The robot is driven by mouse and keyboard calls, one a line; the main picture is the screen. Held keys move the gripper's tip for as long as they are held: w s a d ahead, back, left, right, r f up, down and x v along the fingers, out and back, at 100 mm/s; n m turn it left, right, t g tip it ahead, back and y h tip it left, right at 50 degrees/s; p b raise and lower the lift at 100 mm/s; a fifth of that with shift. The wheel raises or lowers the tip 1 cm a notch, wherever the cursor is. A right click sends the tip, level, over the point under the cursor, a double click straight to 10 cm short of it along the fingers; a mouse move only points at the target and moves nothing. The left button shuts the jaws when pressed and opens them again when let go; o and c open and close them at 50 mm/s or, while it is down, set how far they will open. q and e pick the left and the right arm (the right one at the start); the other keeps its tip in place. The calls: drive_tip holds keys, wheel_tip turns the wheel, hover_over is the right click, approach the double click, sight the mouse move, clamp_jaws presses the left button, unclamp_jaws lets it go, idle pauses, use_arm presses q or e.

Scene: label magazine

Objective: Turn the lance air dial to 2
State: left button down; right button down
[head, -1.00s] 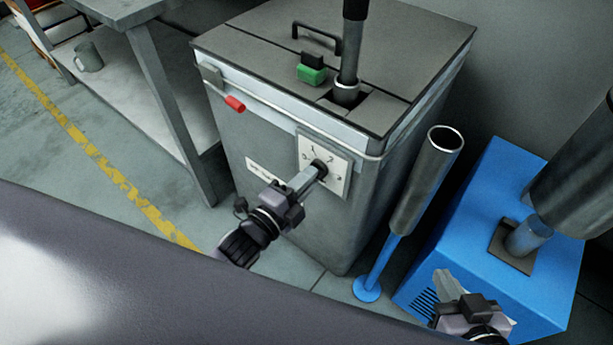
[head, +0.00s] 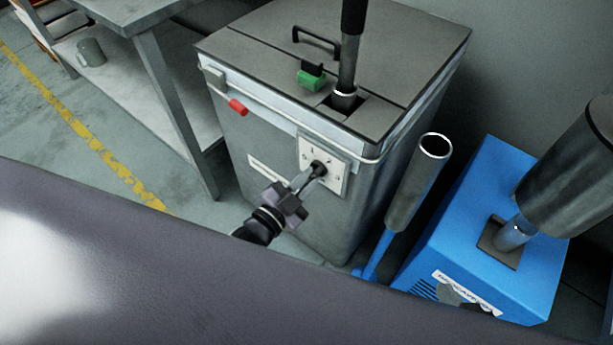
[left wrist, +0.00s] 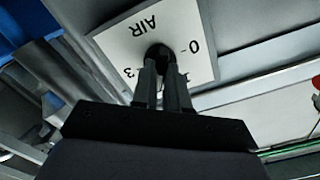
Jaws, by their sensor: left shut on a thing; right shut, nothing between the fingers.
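The air dial is a dark round knob (head: 319,167) on a white plate (head: 337,182) on the front of a grey cabinet. My left gripper (head: 311,177) is shut on the knob. In the left wrist view, both fingers (left wrist: 161,72) close on the black knob (left wrist: 157,52), and the plate (left wrist: 120,45) reads AIR, with 0 and 3 visible. The fingers cover other marks, and I cannot tell which number the knob points to. Only the grey tips of my right gripper (head: 462,297) show, low in front of the blue box, apart from the dial.
The grey cabinet (head: 270,125) has a red-tipped lever (head: 238,106), a green switch (head: 311,81) and a lance in its lid. A metal tube on a blue stand (head: 415,185) and a blue box (head: 470,225) stand to the right. A workbench (head: 165,105) is left.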

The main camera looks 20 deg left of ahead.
use_arm(q)
drive_tip(key=shift+n, duration=0.4)
use_arm(e)
drive_tip(key=shift+s+d+f, duration=0.2)
drive_tip(key=shift+d+f, duration=0.05)
use_arm(q)
drive_tip(key=c, duration=1.1)
unclamp_jaws()
drive_tip(key=shift+c, duration=0.2)
use_arm(e)
drive_tip(key=shift+a+r, duration=0.1)
drive_tip(key=shift+a, duration=0.05)
use_arm(q)
drive_tip(key=shift+s, duration=0.15)
drive_tip(key=p+v, duration=0.1)
drive_tip(key=v, duration=0.6)
drive_tip(key=shift+p, duration=0.35)
use_arm(e)
drive_tip(key=shift+s+d, duration=0.4)
drive_tip(key=shift+d, duration=0.05)
